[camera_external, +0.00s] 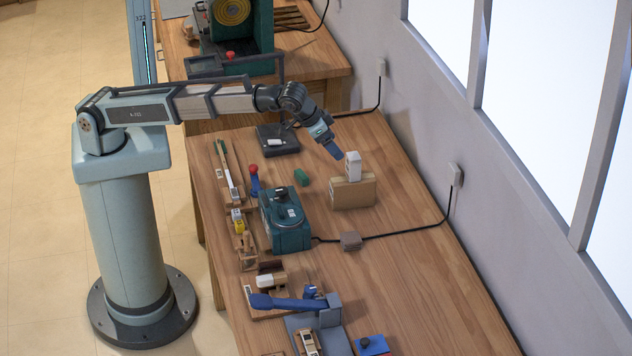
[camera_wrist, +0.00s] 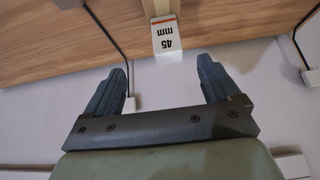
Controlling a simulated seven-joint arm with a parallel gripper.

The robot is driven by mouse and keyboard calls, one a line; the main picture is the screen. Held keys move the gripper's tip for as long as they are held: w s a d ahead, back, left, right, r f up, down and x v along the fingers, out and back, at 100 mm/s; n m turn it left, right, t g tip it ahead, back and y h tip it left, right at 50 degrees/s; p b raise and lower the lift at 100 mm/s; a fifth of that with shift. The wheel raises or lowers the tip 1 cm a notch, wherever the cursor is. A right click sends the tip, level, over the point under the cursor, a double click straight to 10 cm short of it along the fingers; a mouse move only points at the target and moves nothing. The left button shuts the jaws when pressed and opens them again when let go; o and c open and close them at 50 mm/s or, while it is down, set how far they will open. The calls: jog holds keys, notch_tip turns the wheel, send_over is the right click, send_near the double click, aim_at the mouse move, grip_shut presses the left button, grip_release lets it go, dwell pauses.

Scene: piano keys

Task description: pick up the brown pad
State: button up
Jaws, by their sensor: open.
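A small grey-brown block (camera_external: 350,240) lies on the table by the black cable, right of the teal machine; it may be the brown pad, but I cannot tell for sure. A dark brown piece (camera_external: 270,267) sits near the table's left edge. My gripper (camera_external: 335,152) is raised above the far part of the table, beside a white block on a tan box, away from both brown things. In the wrist view my gripper (camera_wrist: 170,85) is open, with nothing between its fingers. Neither brown thing is identifiable in the wrist view.
The white block (camera_external: 353,166), marked "45 mm" in the wrist view (camera_wrist: 166,41), stands on the tan box (camera_external: 352,192).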

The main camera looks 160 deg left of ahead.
jog(key=w+a+f+m+h, duration=0.1)
jog(key=w+a+f+h, duration=0.15)
jog(key=w, duration=0.55)
jog(key=w+a+f+h, duration=0.1)
jog(key=w+f, duration=0.3)
jog(key=w, duration=0.4)
jog(key=h, duration=0.3)
send_over(348, 237)
jog(key=shift+n, duration=0.4)
jog(key=f, duration=0.8)
jog(key=shift+w+d+f, duration=0.1)
jog(key=shift+d, duration=0.15)
jog(key=shift+a+f, duration=0.15)
jog(key=shift+f, duration=1.35)
jog(key=shift+a+f, duration=0.15)
jog(key=shift+f, duration=1.3)
jog(key=shift+c, duration=0.2)
jog(key=c, duration=1.1)
